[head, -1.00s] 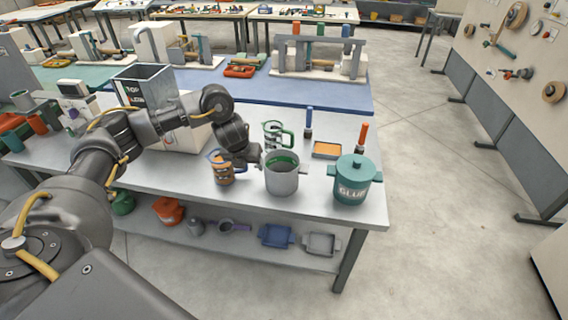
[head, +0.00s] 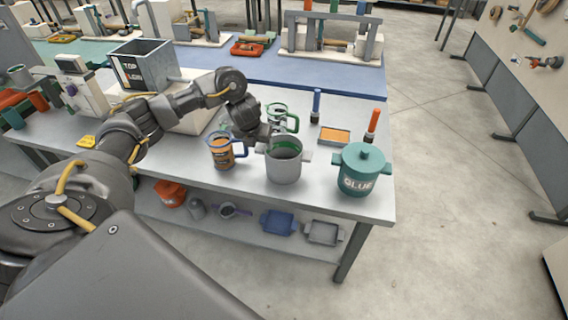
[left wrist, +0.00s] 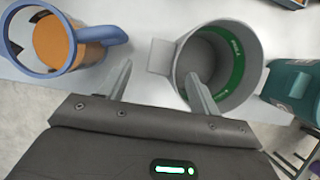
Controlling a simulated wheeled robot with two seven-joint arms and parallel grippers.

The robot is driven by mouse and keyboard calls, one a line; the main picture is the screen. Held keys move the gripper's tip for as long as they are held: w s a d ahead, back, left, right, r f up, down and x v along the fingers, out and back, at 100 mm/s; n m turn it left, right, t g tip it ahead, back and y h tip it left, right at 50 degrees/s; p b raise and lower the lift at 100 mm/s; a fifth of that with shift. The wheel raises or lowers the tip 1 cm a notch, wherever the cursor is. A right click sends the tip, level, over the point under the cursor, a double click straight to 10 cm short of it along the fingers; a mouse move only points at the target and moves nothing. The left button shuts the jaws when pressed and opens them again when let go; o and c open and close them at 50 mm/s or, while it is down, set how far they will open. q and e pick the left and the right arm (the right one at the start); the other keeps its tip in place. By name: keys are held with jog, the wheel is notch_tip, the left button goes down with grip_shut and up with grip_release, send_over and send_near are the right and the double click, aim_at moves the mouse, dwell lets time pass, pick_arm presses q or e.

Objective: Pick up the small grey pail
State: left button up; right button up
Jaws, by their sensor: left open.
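The small grey pail (head: 284,168) stands upright near the front right of the white bench, with tab handles at its sides and a green band inside its rim. It also shows in the left wrist view (left wrist: 248,93). My left gripper (left wrist: 158,70) is open and empty. In that view the pail's left tab handle shows between the fingertips, and the right finger overlaps the pail's near rim. I cannot tell whether anything touches. In the head view my left gripper (head: 264,143) is at the pail's left, its fingers hard to make out. My right gripper is not in view.
An orange mug with a blue handle (head: 220,152) stands close left of the pail. A clear cup with a green handle (head: 277,115) is behind it. A teal glue pot (head: 360,172) is close right. The bench's front edge is near.

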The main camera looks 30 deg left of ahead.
aim_at(261, 147)
pick_arm(q)
jog(key=shift+d, duration=0.1)
jog(key=shift+w+f, duration=0.1)
jog(key=shift+f, duration=0.2)
jog(key=x, duration=0.4)
jog(key=shift+w+f, duration=0.1)
jog(key=shift+w, duration=0.25)
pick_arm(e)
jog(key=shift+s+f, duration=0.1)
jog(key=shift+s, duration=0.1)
pick_arm(q)
jog(key=c, duration=1.2)
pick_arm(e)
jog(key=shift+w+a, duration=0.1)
pick_arm(q)
jog(key=shift+r, duration=0.2)
jog(key=shift+c, duration=0.2)
